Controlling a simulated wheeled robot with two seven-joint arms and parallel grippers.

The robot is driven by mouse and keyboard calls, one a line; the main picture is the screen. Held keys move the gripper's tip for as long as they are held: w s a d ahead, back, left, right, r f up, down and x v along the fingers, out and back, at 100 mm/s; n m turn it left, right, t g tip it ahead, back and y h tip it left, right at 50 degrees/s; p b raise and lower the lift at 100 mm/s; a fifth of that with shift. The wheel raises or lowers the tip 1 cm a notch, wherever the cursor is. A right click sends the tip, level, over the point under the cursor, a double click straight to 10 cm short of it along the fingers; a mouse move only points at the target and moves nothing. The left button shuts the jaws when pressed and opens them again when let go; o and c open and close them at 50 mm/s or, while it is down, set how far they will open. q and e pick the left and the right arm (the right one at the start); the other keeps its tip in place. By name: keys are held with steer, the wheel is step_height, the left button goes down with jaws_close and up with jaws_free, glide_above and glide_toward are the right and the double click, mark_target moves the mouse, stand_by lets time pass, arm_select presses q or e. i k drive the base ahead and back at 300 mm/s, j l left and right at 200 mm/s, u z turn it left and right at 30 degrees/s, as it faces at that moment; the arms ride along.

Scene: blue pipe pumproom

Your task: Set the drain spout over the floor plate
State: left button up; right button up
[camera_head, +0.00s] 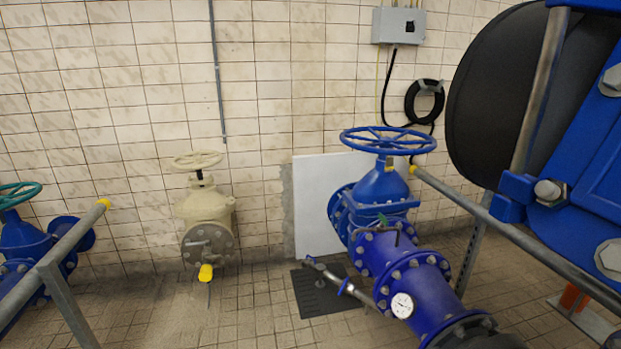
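A grey metal drain spout (329,275) with a small blue part along it reaches left from the side of the blue pipe (415,290). Its tip ends at the upper left. A dark floor plate (315,301) lies on the tiles beneath it, left of the pipe. From this view the spout crosses in front of the plate, and its tip shows near the plate's far edge. I cannot tell how high it is or whether the tip is straight above the plate. Neither of my grippers is in view.
A blue handwheel valve (386,185) tops the pipe, with a gauge (402,305) in front. A beige valve (206,215) stands at the wall. Grey rails (52,262) and (520,238) flank the space. A large blue-and-black assembly (590,130) fills the right. Floor at centre left is clear.

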mark_target(307, 263)
steer(key=i, duration=0.65)
steer(key=i+u, duration=0.15)
steer(key=i, duration=0.5)
steer(key=i+l, duration=0.15)
steer(key=i, duration=0.5)
steer(key=i+l+u, duration=0.1)
steer(key=i, duration=0.55)
